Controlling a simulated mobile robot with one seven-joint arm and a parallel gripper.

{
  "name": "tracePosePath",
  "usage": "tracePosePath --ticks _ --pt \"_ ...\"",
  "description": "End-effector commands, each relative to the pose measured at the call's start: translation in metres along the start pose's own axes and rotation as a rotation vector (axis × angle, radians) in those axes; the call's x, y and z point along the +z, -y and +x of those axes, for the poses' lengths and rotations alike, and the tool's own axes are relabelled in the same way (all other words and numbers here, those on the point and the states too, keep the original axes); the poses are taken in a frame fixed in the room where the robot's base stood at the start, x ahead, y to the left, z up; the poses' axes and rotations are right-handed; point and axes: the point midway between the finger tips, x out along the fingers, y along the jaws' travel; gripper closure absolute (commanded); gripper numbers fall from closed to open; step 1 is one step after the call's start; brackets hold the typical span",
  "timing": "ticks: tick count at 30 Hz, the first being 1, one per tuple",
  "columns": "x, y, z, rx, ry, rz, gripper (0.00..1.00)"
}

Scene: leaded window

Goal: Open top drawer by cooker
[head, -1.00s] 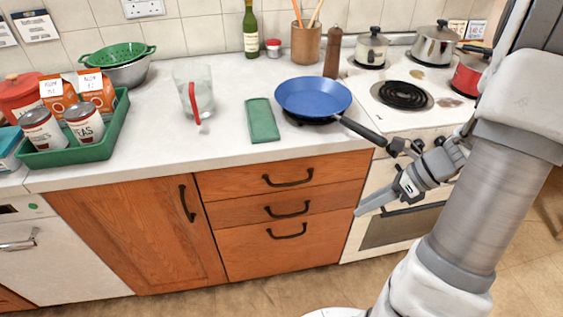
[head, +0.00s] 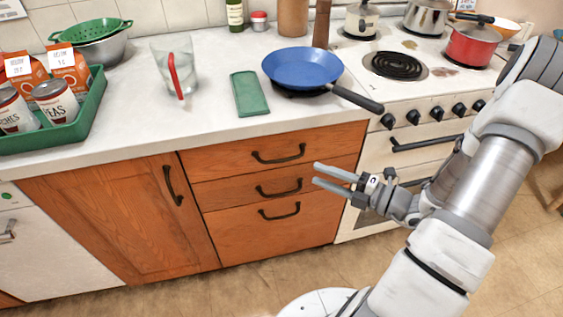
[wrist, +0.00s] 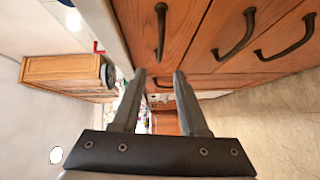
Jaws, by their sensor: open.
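The top drawer (head: 235,161) is a wooden front just under the worktop, left of the cooker (head: 400,150), and is closed. Its dark curved handle (head: 278,155) is bare. It also shows in the wrist view (wrist: 161,32), ahead of and above the fingertips. My gripper (head: 317,175) is open and empty, its fingers pointing left in front of the drawers' right side. In the head view the fingertips are right of the handle and slightly lower, apart from it. In the wrist view, both fingers (wrist: 159,75) show spread apart.
Two closed drawers lie below, with a middle handle (head: 279,188) and a bottom handle (head: 279,211). A cupboard door (head: 120,220) is to their left. The floor in front is clear.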

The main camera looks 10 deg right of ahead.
Motion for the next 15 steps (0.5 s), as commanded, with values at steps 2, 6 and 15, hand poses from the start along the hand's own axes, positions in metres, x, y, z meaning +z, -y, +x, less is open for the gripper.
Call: tracePosePath --ticks 2,6,15 --pt "-0.001 0.003 0.019 -0.001 -0.006 -0.002 0.57" --pt "-0.001 0.003 0.050 -0.001 -0.006 -0.004 0.57" --pt "-0.001 0.002 0.104 -0.001 -0.004 -0.004 0.57"
